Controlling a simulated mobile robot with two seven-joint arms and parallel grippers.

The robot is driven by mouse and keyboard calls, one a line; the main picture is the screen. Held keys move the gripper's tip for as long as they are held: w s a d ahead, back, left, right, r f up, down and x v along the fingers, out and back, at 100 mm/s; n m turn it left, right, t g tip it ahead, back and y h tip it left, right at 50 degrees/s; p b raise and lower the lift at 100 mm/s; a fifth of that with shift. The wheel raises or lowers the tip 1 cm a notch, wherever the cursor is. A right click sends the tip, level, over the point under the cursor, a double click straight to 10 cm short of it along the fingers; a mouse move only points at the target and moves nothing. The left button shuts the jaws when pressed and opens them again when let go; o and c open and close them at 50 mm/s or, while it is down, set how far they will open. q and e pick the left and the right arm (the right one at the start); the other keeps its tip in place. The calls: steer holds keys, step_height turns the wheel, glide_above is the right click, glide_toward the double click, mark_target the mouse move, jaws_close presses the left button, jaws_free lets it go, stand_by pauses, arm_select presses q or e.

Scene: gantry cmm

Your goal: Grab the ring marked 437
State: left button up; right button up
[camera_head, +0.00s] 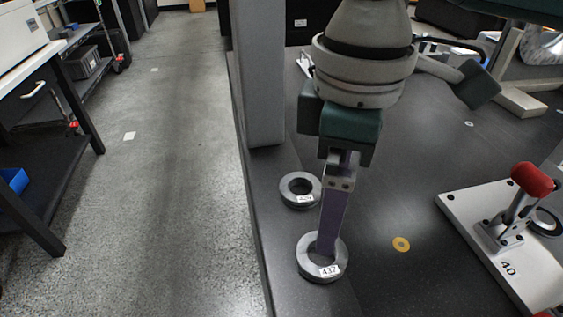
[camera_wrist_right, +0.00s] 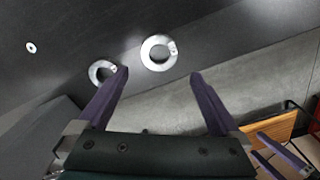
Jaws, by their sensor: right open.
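The ring marked 437 (camera_head: 340,262) is a thick grey ring with a white label, lying flat near the left edge of the dark table. My right gripper (camera_head: 327,245) comes down from above, its purple finger overlapping the ring in the head view; I cannot tell whether they touch. In the wrist view the right gripper (camera_wrist_right: 159,74) is open and empty. The ring marked 437 appears there as the ring (camera_wrist_right: 147,52) beyond the gap between the fingers; its label is unreadable there. Purple finger-like parts (camera_wrist_right: 285,155) at lower right look like my left gripper, partly cut off.
A second similar ring (camera_head: 287,188) lies just behind, its label hard to read; it also shows in the wrist view (camera_wrist_right: 94,70). A grey post (camera_head: 260,80) stands behind it. A plate with a red-handled clamp (camera_head: 530,180) is at right. Floor lies beyond the left edge.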

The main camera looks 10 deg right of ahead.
steer(key=b, duration=0.1)
glide_above(320, 259)
step_height(320, 259, down, 5)
steer(key=shift+s+d+r, duration=0.1)
steer(key=shift+s+r, duration=0.05)
steer(key=shift+r, duration=0.05)
step_height(320, 259, down, 6)
steer(key=shift+r+b, duration=0.25)
steer(key=shift+b, duration=1)
steer(key=shift+r, duration=0.1)
jaws_close()
